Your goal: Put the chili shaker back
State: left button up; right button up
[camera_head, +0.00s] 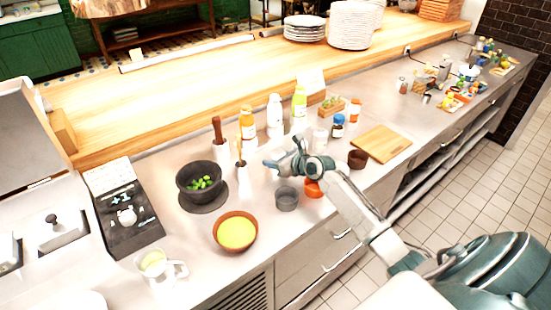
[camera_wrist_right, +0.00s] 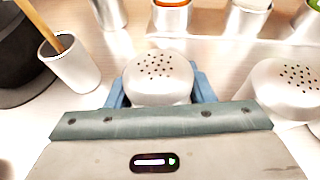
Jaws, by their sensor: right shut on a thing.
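My right gripper (camera_head: 272,163) is over the counter, near the middle of the head view. In the right wrist view it is shut around a shaker (camera_wrist_right: 158,78) with a pale domed lid full of small holes. The blue fingers (camera_wrist_right: 116,88) press on both sides of the shaker. Its label and contents are hidden, and I cannot tell if it touches the counter. A second shaker (camera_wrist_right: 288,88) with a similar lid stands to the right; a pale shaker (camera_head: 320,138) also shows in the head view. My left gripper is not in view.
A white cup (camera_wrist_right: 72,68) with a wooden stick is left of the held shaker. Several sauce bottles (camera_head: 247,123) stand behind. A grey bowl (camera_head: 286,198), an orange bowl (camera_head: 313,188) and a yellow-filled bowl (camera_head: 236,231) are in front. A cutting board (camera_head: 382,144) lies right.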

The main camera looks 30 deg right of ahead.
jog(key=o, duration=1)
jog(key=v, duration=0.8)
jog(key=shift+s+d, duration=0.1)
jog(key=shift+s, duration=0.1)
jog(key=p+v, duration=0.1)
jog(key=v, duration=0.1)
jog(key=shift+s+r, duration=0.2)
jog(key=shift+r, duration=0.05)
jog(key=shift+s+d+r+p, duration=0.1)
jog(key=shift+s+r+p, duration=0.05)
jog(key=shift+s+p, duration=0.4)
